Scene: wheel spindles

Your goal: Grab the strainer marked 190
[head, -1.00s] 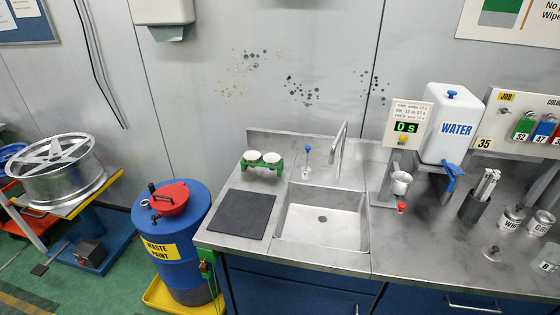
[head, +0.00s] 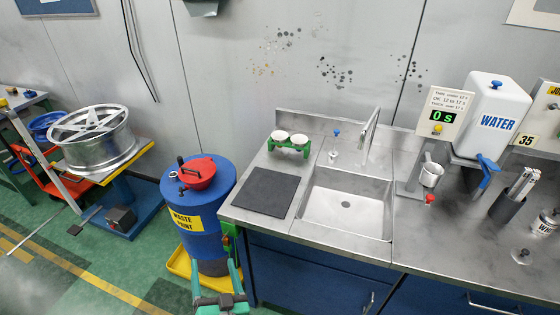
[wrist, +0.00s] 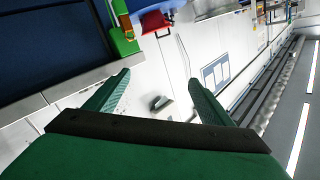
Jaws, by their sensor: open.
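Two white round strainer-like pieces (head: 290,138) sit side by side in a small green stand (head: 289,149) at the back left of the steel bench, left of the sink. No number can be read on either, so I cannot tell which is marked 190. My gripper (head: 216,272) shows at the bottom of the head view, in front of the blue drum and far short of the stand. In the wrist view my gripper (wrist: 159,78) is open with nothing between its green fingers. The strainers cannot be made out in the wrist view.
A blue waste paint drum (head: 209,214) with a red funnel (head: 197,172) stands left of the bench. A dark mat (head: 267,193) lies before the green stand. The sink (head: 345,205), tap and water dispenser (head: 490,115) are to the right.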

